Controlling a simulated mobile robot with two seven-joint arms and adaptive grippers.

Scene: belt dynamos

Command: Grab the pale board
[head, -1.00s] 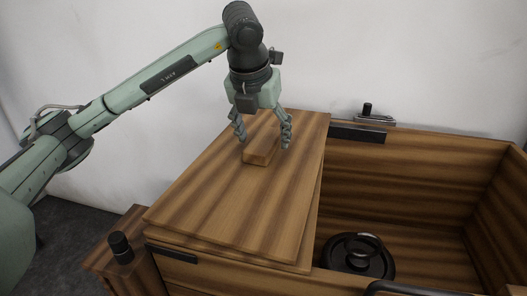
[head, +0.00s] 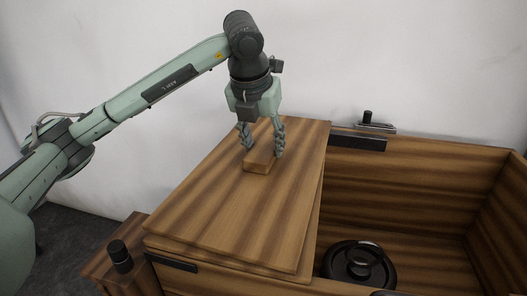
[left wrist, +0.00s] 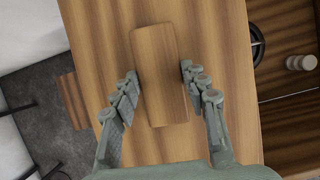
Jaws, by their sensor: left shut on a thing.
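The pale board (head: 222,213) is a wide, light-brown wooden panel lying flat over the left part of a wooden box. A small wooden block (head: 259,162) sits on top of it like a handle. My left gripper (head: 262,148) points down over the board and is shut on this block, with a finger on each side. In the left wrist view the block (left wrist: 160,75) lies between the two fingers, above the board (left wrist: 225,130). My right gripper is not in view.
The wooden box's open part (head: 415,215) lies right of the board, with a black ring-shaped part (head: 358,266) inside. A black knob (head: 120,254) stands on a wooden ledge at the lower left. A black fitting (head: 357,142) sits at the back rim.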

